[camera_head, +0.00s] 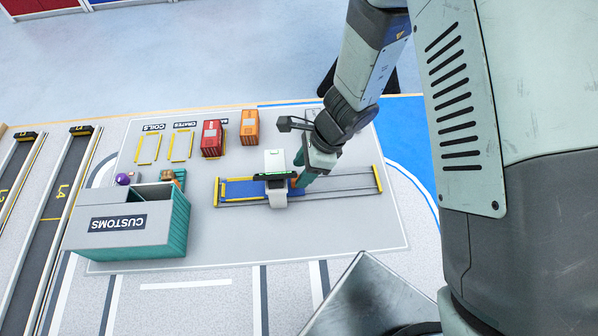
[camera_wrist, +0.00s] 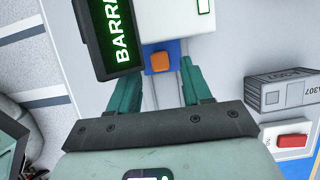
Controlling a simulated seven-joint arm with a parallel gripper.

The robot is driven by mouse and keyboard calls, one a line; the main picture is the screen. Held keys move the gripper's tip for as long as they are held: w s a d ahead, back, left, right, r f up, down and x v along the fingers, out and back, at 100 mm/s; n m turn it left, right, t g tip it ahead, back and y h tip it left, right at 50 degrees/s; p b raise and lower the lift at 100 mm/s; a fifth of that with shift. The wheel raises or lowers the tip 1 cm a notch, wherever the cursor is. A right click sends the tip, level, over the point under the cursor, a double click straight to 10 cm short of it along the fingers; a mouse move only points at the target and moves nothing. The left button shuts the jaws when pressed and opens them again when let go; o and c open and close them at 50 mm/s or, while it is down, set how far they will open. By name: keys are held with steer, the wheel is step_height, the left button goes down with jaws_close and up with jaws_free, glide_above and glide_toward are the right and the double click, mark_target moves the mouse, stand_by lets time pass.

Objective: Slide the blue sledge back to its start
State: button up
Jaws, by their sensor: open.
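The blue sledge (camera_head: 240,189) lies on a two-rail track (camera_head: 340,183) with yellow end stops, at the track's left part. A white gantry (camera_head: 276,164) straddles it and hides its middle. The sledge's orange knob (camera_wrist: 160,62) shows in the wrist view at its near end, with a strip of blue around it. My gripper (camera_head: 298,182) is low over the track, just right of the gantry. In the wrist view my gripper (camera_wrist: 158,76) is open, with one teal finger on each side of the knob. Whether either finger touches the knob cannot be told.
The gantry's dark sign (camera_wrist: 112,35) is close beyond my fingers. A grey block (camera_wrist: 284,92) and a red button (camera_wrist: 292,140) are at the right. A teal CUSTOMS bin (camera_head: 175,222) stands left; red (camera_head: 211,138) and orange (camera_head: 249,127) containers stand behind. The track's right part is clear.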

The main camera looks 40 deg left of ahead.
steer(key=shift+x, duration=1.5)
steer(key=shift+c, duration=0.3)
jaws_close()
